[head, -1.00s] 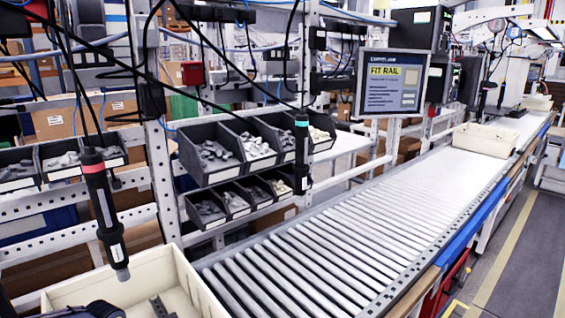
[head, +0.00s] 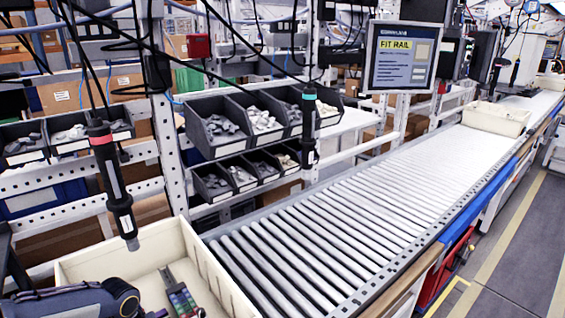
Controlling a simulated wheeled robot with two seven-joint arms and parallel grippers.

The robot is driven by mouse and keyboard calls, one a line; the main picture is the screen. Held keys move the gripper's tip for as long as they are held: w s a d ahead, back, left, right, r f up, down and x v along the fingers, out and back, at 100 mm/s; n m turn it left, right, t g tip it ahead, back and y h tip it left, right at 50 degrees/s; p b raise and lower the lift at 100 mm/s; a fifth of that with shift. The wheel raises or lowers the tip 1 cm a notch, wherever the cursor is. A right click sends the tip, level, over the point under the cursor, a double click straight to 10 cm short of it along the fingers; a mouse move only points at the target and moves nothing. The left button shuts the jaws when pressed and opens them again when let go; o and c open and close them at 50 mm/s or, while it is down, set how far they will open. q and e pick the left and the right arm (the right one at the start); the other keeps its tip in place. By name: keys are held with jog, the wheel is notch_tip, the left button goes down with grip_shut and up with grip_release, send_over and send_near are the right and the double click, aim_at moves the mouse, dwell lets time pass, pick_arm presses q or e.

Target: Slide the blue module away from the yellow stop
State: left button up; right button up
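A dark rail (head: 168,277) with small coloured modules (head: 181,299) on it stands in the cream tote at the bottom left of the head view. Green and reddish patches show on the modules. The rail's near end is cut off by the lower edge. I cannot make out the blue module or the yellow stop for certain. My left arm reaches in from the left over the tote's near side, left of the rail. Its gripper is not clearly visible; a small dark part shows at the lower edge. My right gripper is out of view.
The cream tote's wall (head: 218,279) borders the roller conveyor (head: 330,225). A hanging screwdriver (head: 112,180) with a red band ends just above the tote; another (head: 309,125) with a teal band hangs by the parts bins (head: 222,128). A second tote (head: 495,117) sits farther along.

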pick_arm(q)
jog(key=shift+s+d+p, duration=0.65)
jog(key=shift+s+d, duration=0.2)
jog(key=shift+s, duration=0.15)
dwell(3.6)
jog(key=o, duration=1)
jog(key=shift+a, duration=0.1)
jog(key=shift+r+p, duration=1)
jog(key=shift+p, duration=0.2)
